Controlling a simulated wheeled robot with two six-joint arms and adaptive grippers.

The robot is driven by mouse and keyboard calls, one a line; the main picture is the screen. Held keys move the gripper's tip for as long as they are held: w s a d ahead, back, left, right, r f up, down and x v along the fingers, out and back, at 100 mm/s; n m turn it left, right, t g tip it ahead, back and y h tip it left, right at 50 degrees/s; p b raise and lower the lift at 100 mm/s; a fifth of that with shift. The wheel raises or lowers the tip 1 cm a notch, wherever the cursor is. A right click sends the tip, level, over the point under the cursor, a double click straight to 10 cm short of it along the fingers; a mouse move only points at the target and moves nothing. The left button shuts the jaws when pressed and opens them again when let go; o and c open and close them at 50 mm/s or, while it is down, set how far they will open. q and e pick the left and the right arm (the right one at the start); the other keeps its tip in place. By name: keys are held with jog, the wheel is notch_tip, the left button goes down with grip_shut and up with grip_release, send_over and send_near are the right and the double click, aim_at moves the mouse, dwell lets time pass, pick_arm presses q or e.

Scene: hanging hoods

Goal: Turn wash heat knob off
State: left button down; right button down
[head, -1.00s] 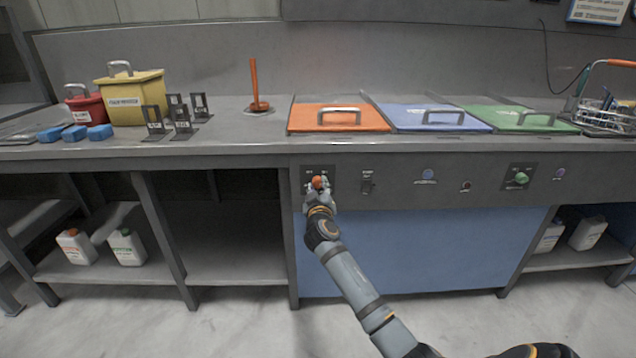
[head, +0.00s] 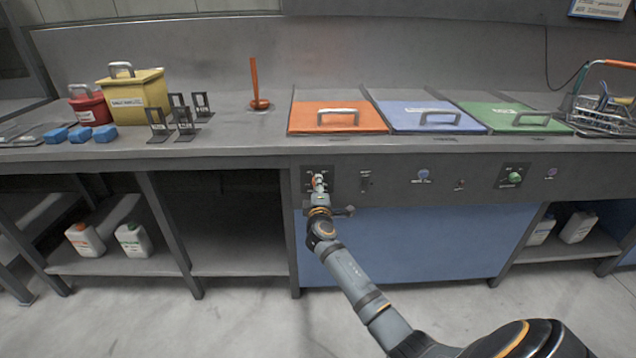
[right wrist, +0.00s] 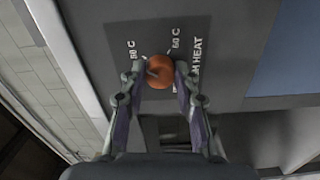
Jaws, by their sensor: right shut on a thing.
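An orange knob (right wrist: 160,71) sits on a dark label plate (right wrist: 125,60) in the right wrist view. Its plate shows "60 C" marks, and a label ending in "M HEAT" is partly hidden by a finger. My right gripper (right wrist: 158,80) is shut on this knob, one finger on each side. In the head view my right gripper (head: 319,185) is at the left end of the front panel and covers most of the knob. A green knob (head: 515,177) is on another plate farther right, apart from the gripper. My left gripper is not in view.
The front panel (head: 400,185) also carries a switch (head: 366,180) and small round buttons. Above it are orange (head: 338,118), blue (head: 430,118) and green (head: 515,120) lidded hoods. A wire basket (head: 603,112) stands at the right. Floor in front is clear.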

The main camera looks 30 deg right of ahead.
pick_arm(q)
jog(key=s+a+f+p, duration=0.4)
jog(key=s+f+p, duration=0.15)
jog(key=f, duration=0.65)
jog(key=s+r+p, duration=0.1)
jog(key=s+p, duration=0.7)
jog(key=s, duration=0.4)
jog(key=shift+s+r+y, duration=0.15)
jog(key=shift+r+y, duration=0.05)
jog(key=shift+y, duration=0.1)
pick_arm(e)
jog(key=n, duration=3.1)
jog(key=shift+a, duration=0.15)
jog(key=c, duration=1)
grip_release()
jog(key=shift+w, duration=0.1)
